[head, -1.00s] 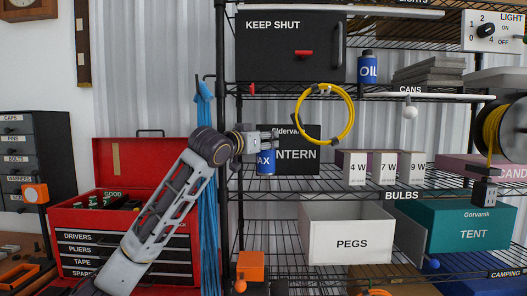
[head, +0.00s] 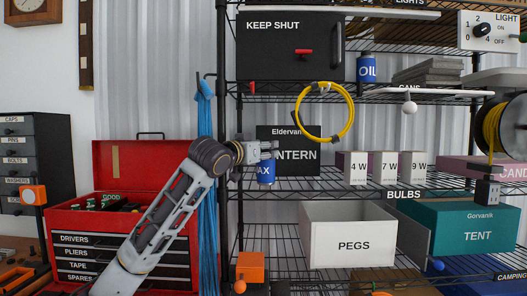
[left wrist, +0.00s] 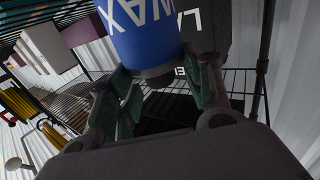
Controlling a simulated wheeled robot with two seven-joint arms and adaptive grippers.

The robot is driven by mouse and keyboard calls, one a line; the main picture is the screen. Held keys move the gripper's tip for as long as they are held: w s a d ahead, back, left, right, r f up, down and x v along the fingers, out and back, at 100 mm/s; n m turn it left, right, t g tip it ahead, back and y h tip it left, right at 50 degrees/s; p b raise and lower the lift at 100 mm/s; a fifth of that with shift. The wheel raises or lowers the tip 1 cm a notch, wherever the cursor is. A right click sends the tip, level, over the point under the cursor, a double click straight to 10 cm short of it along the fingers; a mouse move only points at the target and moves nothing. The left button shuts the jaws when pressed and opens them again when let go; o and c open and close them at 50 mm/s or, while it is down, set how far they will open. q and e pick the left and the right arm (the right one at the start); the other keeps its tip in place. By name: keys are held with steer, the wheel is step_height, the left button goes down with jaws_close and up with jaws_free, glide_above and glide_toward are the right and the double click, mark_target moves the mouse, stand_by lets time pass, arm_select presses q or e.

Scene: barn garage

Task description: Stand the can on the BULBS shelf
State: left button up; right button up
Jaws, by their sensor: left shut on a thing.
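The blue can (head: 266,174) with white letters reading "AX" stands about upright in the head view, its top hidden by my left gripper (head: 271,151). The left wrist view shows it as a blue "WAX" can (left wrist: 147,28) between the two fingers (left wrist: 163,88), which are shut on it. The can is over the left part of the wire BULBS shelf (head: 322,184), in front of the black lantern box (head: 290,138). I cannot tell whether its base touches the wires. My right gripper is not in view.
Small bulb boxes marked 4 W (head: 357,168), 7 W and 9 W stand to the right on the shelf. A yellow cable loop (head: 350,112) hangs just above. Blue cords (head: 207,200) hang by the left post. Bare shelf lies between can and boxes.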

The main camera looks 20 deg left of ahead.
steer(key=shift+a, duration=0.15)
arm_select(q)
steer(key=o, duration=1.1)
steer(key=shift+f, duration=0.15)
steer(key=o, duration=0.4)
steer(key=shift+o, duration=0.2)
steer(key=shift+s+r, duration=0.1)
steer(key=shift+r, duration=0.1)
steer(key=shift+s+a+f, duration=0.1)
steer(key=shift+s+a, duration=0.05)
steer(key=shift+s, duration=0.4)
steer(key=b+v, duration=0.2)
steer(key=v, duration=0.8)
steer(key=shift+s, duration=0.35)
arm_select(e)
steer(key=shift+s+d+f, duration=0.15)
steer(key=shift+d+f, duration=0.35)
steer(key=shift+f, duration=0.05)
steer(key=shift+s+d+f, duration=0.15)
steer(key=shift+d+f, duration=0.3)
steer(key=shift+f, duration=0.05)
